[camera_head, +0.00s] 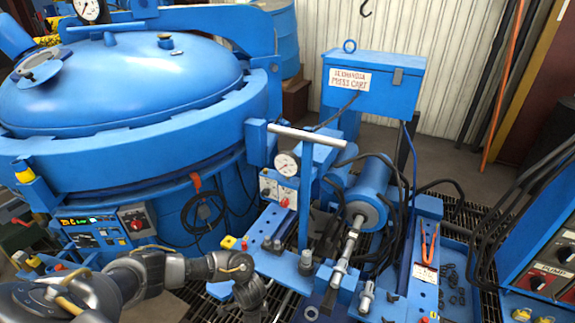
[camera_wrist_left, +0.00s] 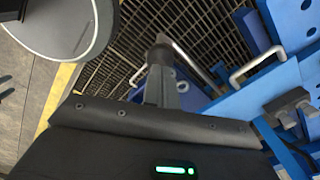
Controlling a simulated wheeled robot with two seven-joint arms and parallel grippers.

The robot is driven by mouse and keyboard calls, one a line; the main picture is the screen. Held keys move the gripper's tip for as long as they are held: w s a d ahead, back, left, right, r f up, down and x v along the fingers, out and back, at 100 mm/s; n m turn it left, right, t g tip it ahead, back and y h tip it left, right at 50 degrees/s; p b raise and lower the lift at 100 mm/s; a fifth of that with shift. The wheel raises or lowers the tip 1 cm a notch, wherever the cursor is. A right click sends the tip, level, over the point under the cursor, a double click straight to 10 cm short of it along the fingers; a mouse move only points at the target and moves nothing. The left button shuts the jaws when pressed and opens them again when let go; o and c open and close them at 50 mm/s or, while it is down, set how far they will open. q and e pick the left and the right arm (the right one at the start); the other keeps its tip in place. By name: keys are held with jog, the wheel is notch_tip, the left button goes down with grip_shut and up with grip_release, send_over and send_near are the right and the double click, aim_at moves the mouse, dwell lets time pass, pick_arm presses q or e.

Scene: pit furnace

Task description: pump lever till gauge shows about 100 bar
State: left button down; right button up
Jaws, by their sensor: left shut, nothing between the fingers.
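The pump lever (camera_head: 306,136) appears as a pale grey crossbar on an upright post at the middle of the head view. A small round white gauge (camera_head: 287,164) sits just left of the post; its needle is too small to read. My left gripper (camera_wrist_left: 161,50) is shut and empty over dark floor grating in the left wrist view. In the head view my left arm comes in low from the left, its wrist below and left of the lever, apart from it. Its fingertips cannot be made out there. My right gripper is in neither view.
The large blue furnace vessel (camera_head: 130,85) fills the left. A control panel (camera_head: 92,230) is on its front. A blue cylinder (camera_head: 370,195) with a rod stands right of the lever.

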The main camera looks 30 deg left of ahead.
pick_arm(q)
jog(key=shift+f+b, duration=0.7)
jog(key=shift+f, duration=0.45)
jog(key=shift+r, duration=0.2)
jog(key=shift+f, duration=0.1)
